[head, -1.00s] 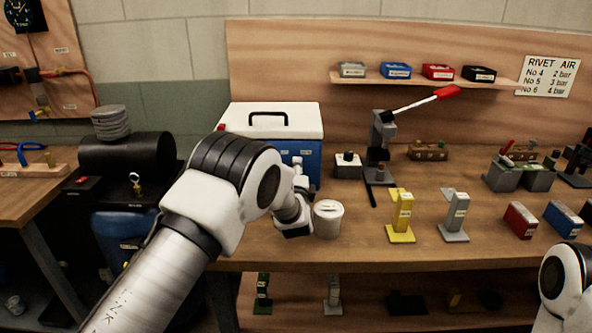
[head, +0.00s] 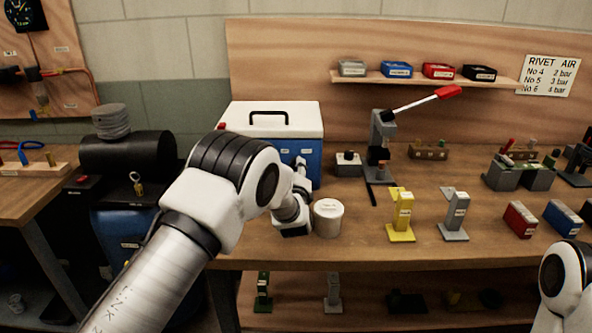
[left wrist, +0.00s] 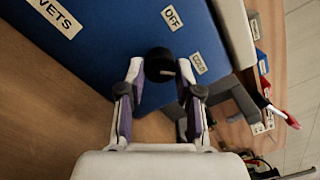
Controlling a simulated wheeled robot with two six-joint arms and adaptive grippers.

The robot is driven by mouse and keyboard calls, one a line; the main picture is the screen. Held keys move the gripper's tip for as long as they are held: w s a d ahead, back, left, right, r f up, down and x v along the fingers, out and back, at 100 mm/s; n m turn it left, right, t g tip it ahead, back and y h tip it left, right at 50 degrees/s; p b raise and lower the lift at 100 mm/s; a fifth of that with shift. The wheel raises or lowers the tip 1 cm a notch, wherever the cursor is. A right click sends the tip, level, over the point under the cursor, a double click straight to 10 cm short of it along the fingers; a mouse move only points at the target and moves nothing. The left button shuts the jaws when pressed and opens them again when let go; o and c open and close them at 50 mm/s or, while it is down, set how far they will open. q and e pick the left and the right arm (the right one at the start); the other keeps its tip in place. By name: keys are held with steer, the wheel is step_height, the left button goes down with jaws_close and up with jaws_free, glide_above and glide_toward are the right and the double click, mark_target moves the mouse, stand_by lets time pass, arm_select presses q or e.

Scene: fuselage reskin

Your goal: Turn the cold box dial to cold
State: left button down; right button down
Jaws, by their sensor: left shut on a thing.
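The cold box (head: 302,116) has a white lid with a black handle and a blue body, and stands at the back left of the bench. In the left wrist view its blue front (left wrist: 118,30) shows a round black dial (left wrist: 159,64). An OFF label (left wrist: 172,18) is above the dial and a COLD label (left wrist: 199,63) is to its right. A pale mark on the dial points right, roughly towards COLD. My left gripper (left wrist: 160,70) is shut on the dial, one finger on each side; in the head view its fingers (head: 301,167) are at the box front. My right gripper is out of view.
A white tub (head: 328,218) stands close beside my left wrist. A lever press (head: 381,140) is right of the box. Yellow (head: 402,212) and grey (head: 455,212) stands are farther right. Bare bench lies between the tub and the yellow stand.

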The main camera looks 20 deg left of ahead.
arm_select(q)
steer(key=c, duration=0.8)
jaws_free()
